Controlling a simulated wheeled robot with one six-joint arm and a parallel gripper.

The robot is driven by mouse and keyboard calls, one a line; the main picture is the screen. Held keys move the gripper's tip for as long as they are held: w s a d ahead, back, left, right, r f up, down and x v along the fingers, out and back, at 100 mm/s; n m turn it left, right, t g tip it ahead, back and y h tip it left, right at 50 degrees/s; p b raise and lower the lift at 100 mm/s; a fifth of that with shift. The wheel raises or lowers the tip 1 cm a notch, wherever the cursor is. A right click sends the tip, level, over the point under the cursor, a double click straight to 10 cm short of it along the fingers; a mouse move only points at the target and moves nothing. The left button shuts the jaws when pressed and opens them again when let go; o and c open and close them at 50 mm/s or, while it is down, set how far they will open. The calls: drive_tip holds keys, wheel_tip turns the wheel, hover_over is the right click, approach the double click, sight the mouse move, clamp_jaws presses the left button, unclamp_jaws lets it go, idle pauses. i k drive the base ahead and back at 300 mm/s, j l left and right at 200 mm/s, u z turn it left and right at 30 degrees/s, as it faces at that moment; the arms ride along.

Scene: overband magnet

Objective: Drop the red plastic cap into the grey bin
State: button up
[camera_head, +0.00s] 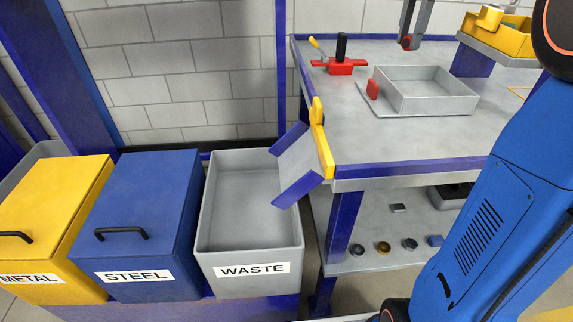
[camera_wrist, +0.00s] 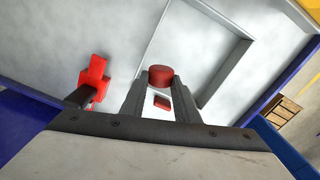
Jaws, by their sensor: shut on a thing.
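The red cap (camera_wrist: 160,76) is between the two fingertips of my gripper (camera_wrist: 160,84) in the wrist view, and the fingers are shut on it. In the head view my gripper (camera_head: 406,40) hangs above the back of the workbench, with the red cap (camera_head: 406,44) at its tips, small and partly covered by the fingers. The grey bin (camera_head: 250,247), labelled WASTE, stands open at the left of the bench and looks empty. My gripper is well to the right of it and apart from it.
A grey chute (camera_head: 297,163) with blue sides and a yellow end plate (camera_head: 321,140) stands between bin and bench. A red clamp (camera_head: 340,66) and a shallow grey tray (camera_head: 424,97) are on the bench. Lidded blue STEEL (camera_head: 140,215) and yellow METAL (camera_head: 45,205) bins stand left.

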sight(259, 214)
drive_tip(key=k+j+u, duration=0.2)
drive_tip(key=j, duration=0.25)
drive_tip(key=k+j+u, duration=0.15)
drive_tip(key=j, duration=0.3)
drive_tip(key=j+u, duration=0.2)
drive_tip(key=j, duration=0.25)
